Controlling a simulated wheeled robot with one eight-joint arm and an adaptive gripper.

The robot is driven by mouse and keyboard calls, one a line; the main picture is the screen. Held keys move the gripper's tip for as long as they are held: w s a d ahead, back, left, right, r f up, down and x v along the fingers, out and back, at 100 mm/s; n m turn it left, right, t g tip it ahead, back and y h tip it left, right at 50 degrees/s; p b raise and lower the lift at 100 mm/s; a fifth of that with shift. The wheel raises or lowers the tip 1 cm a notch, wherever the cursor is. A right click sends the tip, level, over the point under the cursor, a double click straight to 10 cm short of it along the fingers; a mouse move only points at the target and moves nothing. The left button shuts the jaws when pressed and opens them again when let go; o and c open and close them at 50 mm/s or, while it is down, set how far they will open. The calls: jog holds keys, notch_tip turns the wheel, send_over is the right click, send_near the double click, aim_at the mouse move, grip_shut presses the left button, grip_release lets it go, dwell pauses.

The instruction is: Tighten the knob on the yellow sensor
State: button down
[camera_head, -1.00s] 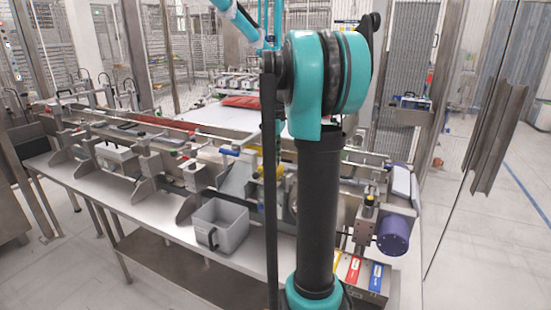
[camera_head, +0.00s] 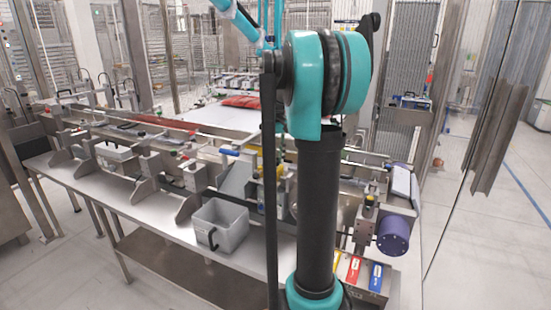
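My gripper is out of view; only links of my arm cross the middle and top of the head view. A small yellow-topped part (camera_head: 370,198) stands on the machine's right end, close to a purple cylinder. Another yellow patch (camera_head: 279,171) shows just right of my arm's dark bar, partly hidden. I cannot tell which of these is the yellow sensor, and its knob is too small to make out.
A long steel machine bench (camera_head: 150,208) runs from left to centre, with a grey bin (camera_head: 220,226) on its front edge. A purple cylinder (camera_head: 393,236) sticks out at the right end, above red and blue labelled blocks. Open floor (camera_head: 480,250) lies to the right.

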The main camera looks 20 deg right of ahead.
aim_at(275, 161)
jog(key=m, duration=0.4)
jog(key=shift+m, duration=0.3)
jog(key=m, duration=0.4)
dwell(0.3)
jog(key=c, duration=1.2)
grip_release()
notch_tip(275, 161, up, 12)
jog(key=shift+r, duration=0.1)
